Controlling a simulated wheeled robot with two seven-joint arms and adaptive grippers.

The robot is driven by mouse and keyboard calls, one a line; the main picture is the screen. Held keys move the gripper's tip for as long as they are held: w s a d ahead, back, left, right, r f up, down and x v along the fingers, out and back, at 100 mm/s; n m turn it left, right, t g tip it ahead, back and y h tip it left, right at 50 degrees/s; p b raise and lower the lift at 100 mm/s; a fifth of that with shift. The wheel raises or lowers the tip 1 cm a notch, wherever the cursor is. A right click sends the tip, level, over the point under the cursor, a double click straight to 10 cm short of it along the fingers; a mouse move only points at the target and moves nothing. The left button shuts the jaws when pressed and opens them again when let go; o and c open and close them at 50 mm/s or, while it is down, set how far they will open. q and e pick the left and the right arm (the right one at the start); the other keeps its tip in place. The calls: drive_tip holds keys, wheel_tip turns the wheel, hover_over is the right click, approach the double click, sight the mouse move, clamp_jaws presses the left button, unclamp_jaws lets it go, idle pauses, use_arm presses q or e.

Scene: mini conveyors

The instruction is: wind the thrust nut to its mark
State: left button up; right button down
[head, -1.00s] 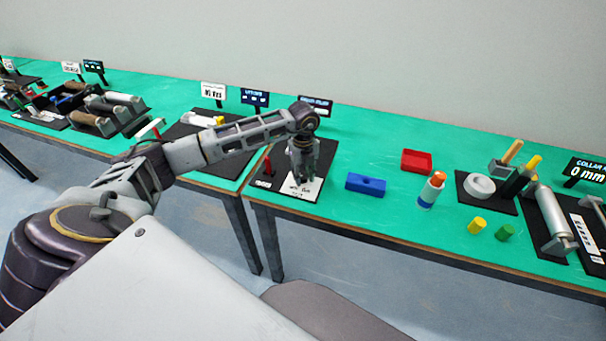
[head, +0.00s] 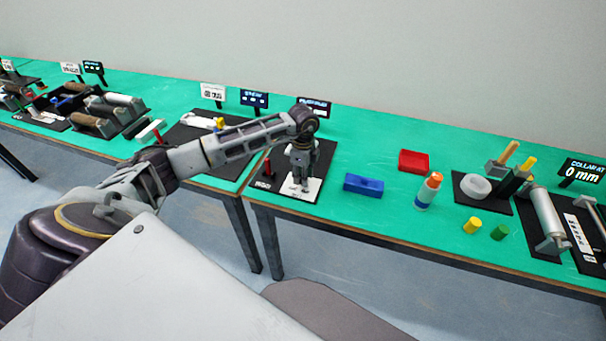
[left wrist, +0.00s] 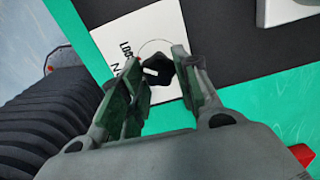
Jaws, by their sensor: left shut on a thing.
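My left gripper (head: 301,178) points down over a black base plate (head: 270,196) near the table's front edge. In the left wrist view its two fingers (left wrist: 158,78) close on a small dark nut-like piece (left wrist: 156,70), which I take to be the thrust nut. A pale spot shows on this piece. Below it a white card (left wrist: 122,32) with black lettering and a thin drawn circle lies on the plate. In the head view the fingers hide the nut. I cannot make out its mark. My right gripper is not in view.
A small red post (head: 267,168) stands left of the gripper. A dark sign (head: 314,106) stands behind the plate. To the right are a blue block (head: 363,184), a red tray (head: 414,161) and a glue bottle (head: 428,191). Bare green table lies between them.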

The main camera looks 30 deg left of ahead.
use_arm(q)
drive_tip(key=shift+w+r+n, duration=0.1)
drive_tip(key=shift+n, duration=0.7)
drive_tip(key=o, duration=1)
wheel_tip(320, 180, up, 12)
idle(0.3)
idle(0.5)
